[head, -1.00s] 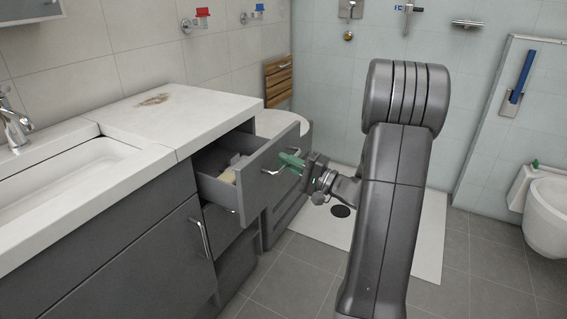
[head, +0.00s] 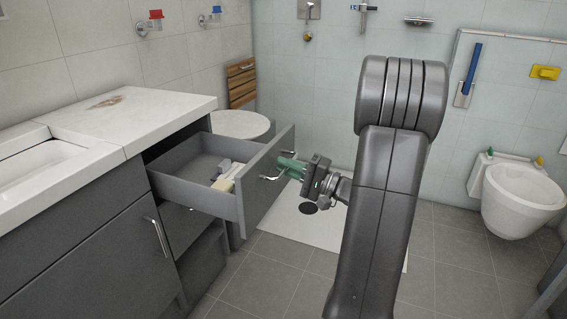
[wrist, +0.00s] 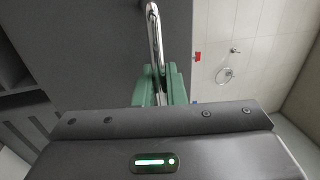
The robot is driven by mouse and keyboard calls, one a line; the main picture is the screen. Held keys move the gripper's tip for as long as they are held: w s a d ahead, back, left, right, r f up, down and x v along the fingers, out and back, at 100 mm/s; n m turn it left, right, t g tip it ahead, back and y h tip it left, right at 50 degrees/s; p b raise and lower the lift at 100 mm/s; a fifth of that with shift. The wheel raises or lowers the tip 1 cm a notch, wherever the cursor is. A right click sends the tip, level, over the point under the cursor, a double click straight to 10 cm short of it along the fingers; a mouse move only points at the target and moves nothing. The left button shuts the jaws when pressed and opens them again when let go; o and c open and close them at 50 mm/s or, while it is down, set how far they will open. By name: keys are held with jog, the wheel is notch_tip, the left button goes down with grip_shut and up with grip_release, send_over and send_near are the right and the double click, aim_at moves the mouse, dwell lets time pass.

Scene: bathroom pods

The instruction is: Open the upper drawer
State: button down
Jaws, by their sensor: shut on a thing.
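The upper drawer (head: 187,186) stands pulled well out of the grey cabinet in the head view, with a few small pale and grey items (head: 226,176) inside. Its front panel (head: 262,186) carries a metal bar handle (head: 284,166). My gripper (head: 291,165) has green fingers shut on this handle. In the wrist view, the green fingers (wrist: 160,88) close around the handle bar (wrist: 153,35), which runs upward from between them.
Below the drawer is another drawer front (head: 178,222), and a cabinet door with a handle (head: 160,237) is to the left. The white countertop (head: 120,118) is above. A toilet (head: 520,198) hangs at the right wall. Tiled floor (head: 285,285) is open in front.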

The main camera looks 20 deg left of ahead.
jog(key=shift+w+r, duration=0.1)
jog(key=shift+r, duration=0.15)
jog(key=c, duration=1.6)
grip_release()
jog(key=shift+f, duration=0.1)
jog(key=p+v, duration=0.2)
jog(key=v, duration=1.2)
jog(key=shift+a, duration=0.15)
jog(key=b+x, duration=0.2)
jog(key=x, duration=1.2)
